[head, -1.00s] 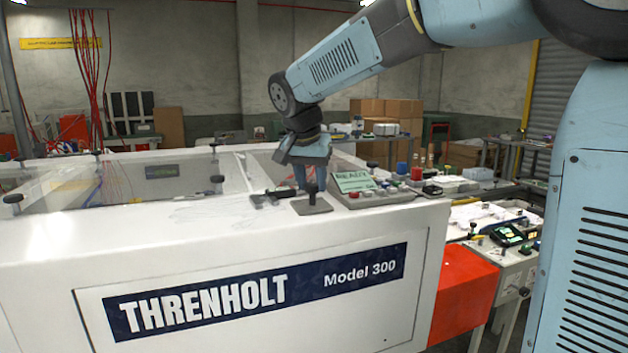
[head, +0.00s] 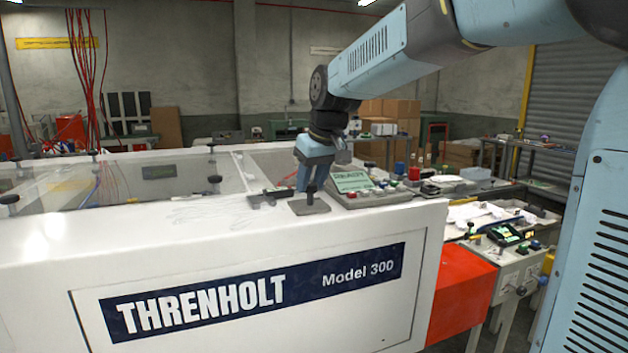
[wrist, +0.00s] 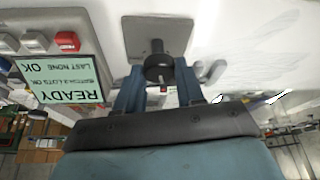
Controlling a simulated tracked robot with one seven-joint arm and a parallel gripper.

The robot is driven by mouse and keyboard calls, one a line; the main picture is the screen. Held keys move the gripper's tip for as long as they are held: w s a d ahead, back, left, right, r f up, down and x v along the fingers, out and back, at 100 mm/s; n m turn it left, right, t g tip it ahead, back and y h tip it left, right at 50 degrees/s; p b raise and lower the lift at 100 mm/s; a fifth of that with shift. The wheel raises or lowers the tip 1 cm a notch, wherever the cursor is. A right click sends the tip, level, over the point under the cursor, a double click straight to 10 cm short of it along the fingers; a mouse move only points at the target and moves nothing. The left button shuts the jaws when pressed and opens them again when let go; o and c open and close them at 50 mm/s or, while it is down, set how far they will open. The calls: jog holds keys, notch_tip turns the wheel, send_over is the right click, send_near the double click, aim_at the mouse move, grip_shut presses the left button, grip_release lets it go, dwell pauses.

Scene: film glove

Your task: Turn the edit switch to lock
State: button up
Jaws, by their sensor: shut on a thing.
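The edit switch is a black knob (head: 311,193) on a grey square plate (head: 310,207), on top of the white machine near its front edge. In the wrist view the round black knob (wrist: 158,68) stands out from the grey plate (wrist: 146,32). My gripper (head: 312,180) points down over the plate. Its two blue fingers sit on either side of the knob and are shut on it. No lock or edit lettering is readable, so the switch's position cannot be told.
A control panel with a green READY screen (head: 352,181) and several coloured buttons stands close to the right of the switch. Dark small fittings (head: 268,197) lie close to its left. A red box (head: 462,288) juts from the machine's right end.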

jog(key=n, duration=0.2)
jog(key=n+g+y, duration=0.1)
jog(key=n, duration=0.2)
jog(key=shift+w+d+n+g, duration=0.2)
jog(key=shift+d+n+g, duration=0.1)
jog(key=shift+n+g, duration=0.1)
dwell(0.4)
jog(key=o, duration=0.7)
jog(key=shift+d, duration=0.1)
jog(key=o, duration=0.3)
jog(key=shift+o, duration=0.2)
jog(key=shift+r+y, duration=0.1)
jog(key=shift+y, duration=0.2)
jog(key=v, duration=1.3)
jog(key=shift+r, duration=0.2)
jog(key=shift+s, duration=0.1)
